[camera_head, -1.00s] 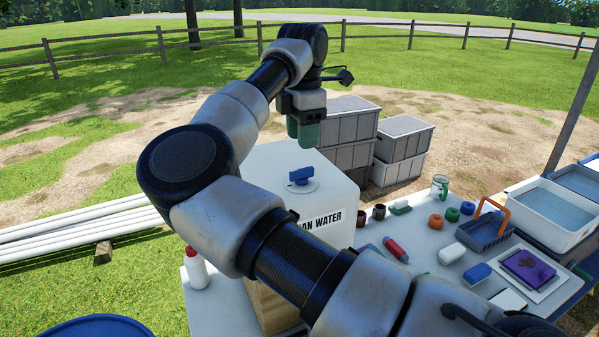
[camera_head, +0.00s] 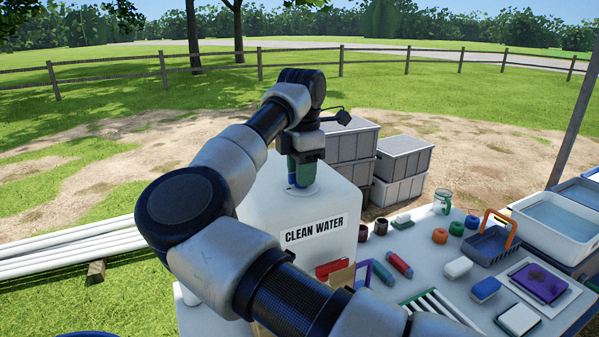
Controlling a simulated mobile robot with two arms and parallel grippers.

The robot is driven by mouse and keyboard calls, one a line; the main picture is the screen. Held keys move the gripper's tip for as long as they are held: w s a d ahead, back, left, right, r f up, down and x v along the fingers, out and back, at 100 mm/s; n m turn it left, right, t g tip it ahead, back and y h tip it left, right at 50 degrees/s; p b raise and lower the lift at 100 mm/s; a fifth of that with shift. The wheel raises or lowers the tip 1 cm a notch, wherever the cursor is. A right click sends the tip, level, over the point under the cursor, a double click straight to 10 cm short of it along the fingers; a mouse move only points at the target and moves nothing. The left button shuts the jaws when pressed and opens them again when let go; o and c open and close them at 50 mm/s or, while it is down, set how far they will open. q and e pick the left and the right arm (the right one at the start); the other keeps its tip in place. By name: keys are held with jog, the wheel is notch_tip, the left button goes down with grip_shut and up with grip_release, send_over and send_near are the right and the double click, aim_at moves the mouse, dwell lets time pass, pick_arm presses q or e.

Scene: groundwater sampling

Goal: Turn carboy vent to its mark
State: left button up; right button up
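The carboy (camera_head: 330,204) is a large white container labelled CLEAN WATER, standing at the near left of the table. Its blue vent (camera_head: 292,180) sits on top in a pale round fitting and is mostly hidden by my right gripper (camera_head: 301,183). The gripper points down with its green fingers low at the vent. Part of the blue shows beside the fingers. I cannot tell whether they are closed on it, nor see the vent's mark. My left gripper is out of view.
A blue basket (camera_head: 488,246) with an orange handle and a white water tub (camera_head: 556,219) stand farther right. Grey crates (camera_head: 402,160) stand behind.

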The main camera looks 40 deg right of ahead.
grip_shut()
jog(key=m, duration=0.6)
jog(key=shift+m, duration=0.4)
jog(key=m, duration=0.5)
jog(key=shift+m+p, duration=0.4)
jog(key=m, duration=0.5)
jog(key=shift+o, duration=1.3)
grip_release()
